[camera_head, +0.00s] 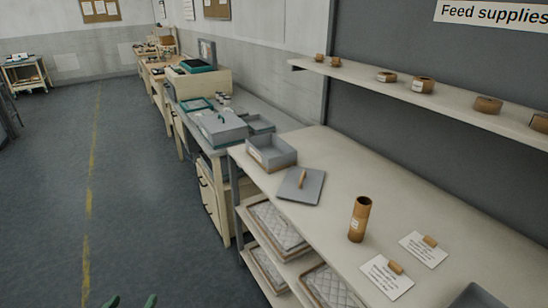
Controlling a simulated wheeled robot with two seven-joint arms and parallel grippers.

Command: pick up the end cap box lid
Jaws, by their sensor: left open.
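A flat grey lid (293,190) with a wooden bar handle lies on the near pale table, beside an open grey box (270,156) with a small white label. It appears to be the end cap box lid, but the label is too small to read. The lid lies apart from the box's top, handle up. My left gripper (131,303) shows only as two green fingertips at the bottom edge, spread apart and empty, over the floor and well away from the lid. My right gripper is not in view.
The near table (330,165) also holds a brown tube (360,218), and two white cards (387,278) with small wooden pieces. Quilted pads (280,225) lie on the shelves below. A wall shelf (440,100) runs above. Another grey box (222,130) stands farther back.

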